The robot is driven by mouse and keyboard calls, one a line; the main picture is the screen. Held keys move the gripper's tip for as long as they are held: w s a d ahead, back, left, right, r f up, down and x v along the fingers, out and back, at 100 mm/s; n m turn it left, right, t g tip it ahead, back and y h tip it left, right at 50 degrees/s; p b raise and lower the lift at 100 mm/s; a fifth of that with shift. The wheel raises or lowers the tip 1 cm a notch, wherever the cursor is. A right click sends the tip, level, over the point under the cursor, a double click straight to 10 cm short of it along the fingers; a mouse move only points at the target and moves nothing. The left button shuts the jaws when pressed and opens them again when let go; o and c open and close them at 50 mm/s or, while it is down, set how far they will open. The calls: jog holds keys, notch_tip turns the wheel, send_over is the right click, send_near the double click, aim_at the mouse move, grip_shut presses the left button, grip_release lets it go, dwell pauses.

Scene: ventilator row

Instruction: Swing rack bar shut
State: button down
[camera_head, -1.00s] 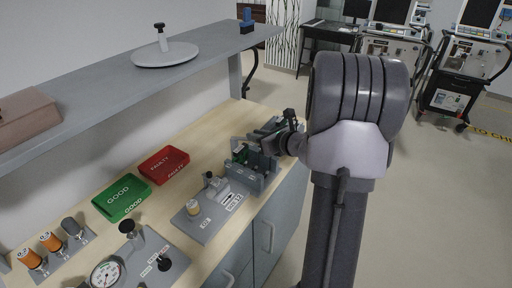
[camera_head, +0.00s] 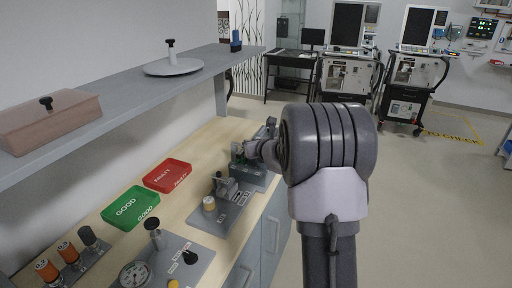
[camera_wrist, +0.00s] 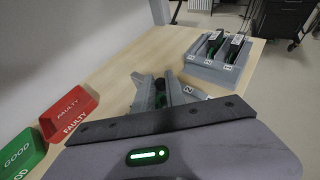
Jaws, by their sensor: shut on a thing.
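The grey rack (camera_wrist: 218,62) stands on the bench in the wrist view, with numbered slots and green parts with white-labelled tops in some of them. In the head view the rack (camera_head: 262,178) is partly covered by my wrist. My gripper (camera_wrist: 160,90) is in front of the rack in the wrist view, over the bench. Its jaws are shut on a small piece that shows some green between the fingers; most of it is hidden. I cannot make out the rack's bar clearly or tell its position.
A red FAULTY tray (camera_head: 167,176) and a green GOOD tray (camera_head: 130,208) sit on the bench. A plate with a lever fixture (camera_head: 226,188) is in front of the rack. A grey shelf (camera_head: 120,92) overhangs the wall side. The floor at right is open.

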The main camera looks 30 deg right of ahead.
dwell(0.3)
jog(key=c, duration=1.4)
grip_release()
jog(key=shift+o, duration=0.2)
jog(key=p+v, duration=0.4)
jog(key=v, duration=1.3)
jog(key=shift+s, duration=0.25)
jog(key=shift+a, duration=0.1)
